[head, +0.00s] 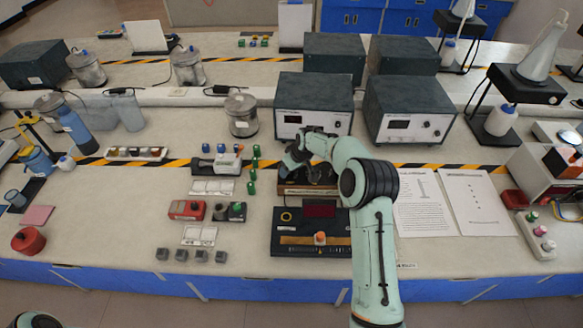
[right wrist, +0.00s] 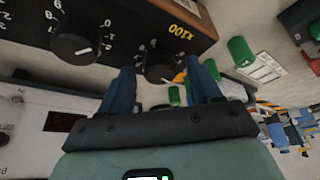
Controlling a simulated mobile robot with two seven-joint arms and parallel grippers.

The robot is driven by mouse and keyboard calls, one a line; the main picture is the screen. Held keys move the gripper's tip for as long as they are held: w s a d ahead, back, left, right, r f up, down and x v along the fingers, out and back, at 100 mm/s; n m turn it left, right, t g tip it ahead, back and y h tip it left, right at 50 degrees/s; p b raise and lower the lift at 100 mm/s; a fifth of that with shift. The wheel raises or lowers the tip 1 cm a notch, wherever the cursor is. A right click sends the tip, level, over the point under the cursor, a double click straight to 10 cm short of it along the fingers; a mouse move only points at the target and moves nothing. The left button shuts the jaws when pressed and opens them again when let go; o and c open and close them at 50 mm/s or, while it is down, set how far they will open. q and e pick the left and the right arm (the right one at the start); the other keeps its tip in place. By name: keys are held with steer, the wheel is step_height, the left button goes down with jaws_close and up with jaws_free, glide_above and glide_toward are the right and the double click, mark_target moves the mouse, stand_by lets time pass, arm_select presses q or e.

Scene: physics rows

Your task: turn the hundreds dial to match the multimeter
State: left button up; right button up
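A brown decade box (head: 308,189) with a black panel stands mid-bench, largely hidden under my right arm in the head view. In the right wrist view the panel (right wrist: 112,18) shows a black dial (right wrist: 158,66) beside an "X100" label and another black dial (right wrist: 76,45) to its left. My right gripper (right wrist: 162,66) is open, its blue fingers on either side of the X100 dial; contact cannot be told. A white-fronted instrument (head: 313,118) with a small dark display stands behind the box; I cannot tell whether it is the multimeter, and no reading is legible. My left gripper is out of view.
A dark panel with a red window (head: 320,210) lies in front of the box. Green cylinders (head: 252,175) stand to its left and paper sheets (head: 425,203) lie to its right. A second instrument (head: 408,125) stands behind right.

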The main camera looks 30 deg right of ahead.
steer(key=shift+s+r, duration=0.2)
steer(key=shift+r, duration=0.3)
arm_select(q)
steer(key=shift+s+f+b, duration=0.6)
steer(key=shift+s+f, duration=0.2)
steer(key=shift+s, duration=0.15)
arm_select(e)
steer(key=v, duration=1.2)
steer(key=shift+r, duration=0.2)
